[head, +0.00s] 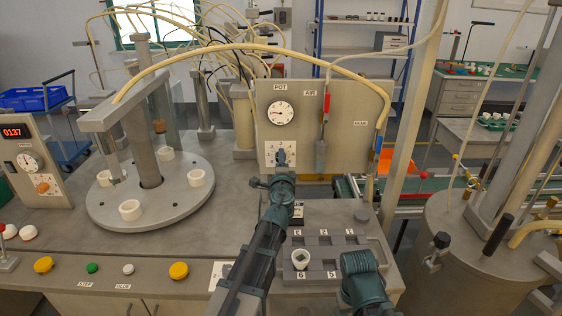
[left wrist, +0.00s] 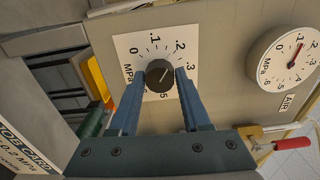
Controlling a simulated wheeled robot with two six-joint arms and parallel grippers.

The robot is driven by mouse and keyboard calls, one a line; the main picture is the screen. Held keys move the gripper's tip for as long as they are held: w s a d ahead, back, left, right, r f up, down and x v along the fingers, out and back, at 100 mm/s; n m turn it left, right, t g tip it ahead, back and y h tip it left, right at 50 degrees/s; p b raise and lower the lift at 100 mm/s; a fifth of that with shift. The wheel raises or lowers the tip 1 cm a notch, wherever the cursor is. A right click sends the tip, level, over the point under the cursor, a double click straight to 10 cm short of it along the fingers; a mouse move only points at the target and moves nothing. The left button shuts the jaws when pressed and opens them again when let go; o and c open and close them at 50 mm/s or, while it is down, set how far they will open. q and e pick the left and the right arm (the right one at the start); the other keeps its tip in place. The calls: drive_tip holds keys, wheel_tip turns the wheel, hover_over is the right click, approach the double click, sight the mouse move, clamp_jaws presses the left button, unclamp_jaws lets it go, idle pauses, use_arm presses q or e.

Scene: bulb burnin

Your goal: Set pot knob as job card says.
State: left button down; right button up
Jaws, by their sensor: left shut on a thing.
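The dark round pot knob (left wrist: 160,75) sits on a white dial plate (left wrist: 126,44) marked in MPa. My left gripper (left wrist: 161,78) has one blue finger on each side of the knob and is shut on it. The pale pointer line on the knob appears to slant toward the .2 side. In the head view my left gripper (head: 281,165) reaches the dial plate from below. The pot gauge (head: 281,113) is above it on the grey panel. A job card (left wrist: 18,150) shows partly at the lower left of the wrist view, with "0.2 MPa" on it. My right gripper's fingers are not seen.
A red-handled air valve (head: 326,104) hangs right of the gauge. A grey numbered tray (head: 330,262) holding a white cup-like part (head: 300,259) lies below the panel. A round turntable (head: 150,215) with white sockets stands left. Yellow hoses arch overhead.

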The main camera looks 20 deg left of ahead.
use_arm(q)
drive_tip(key=shift+m, duration=0.7)
drive_tip(key=shift+c, duration=1.9)
unclamp_jaws()
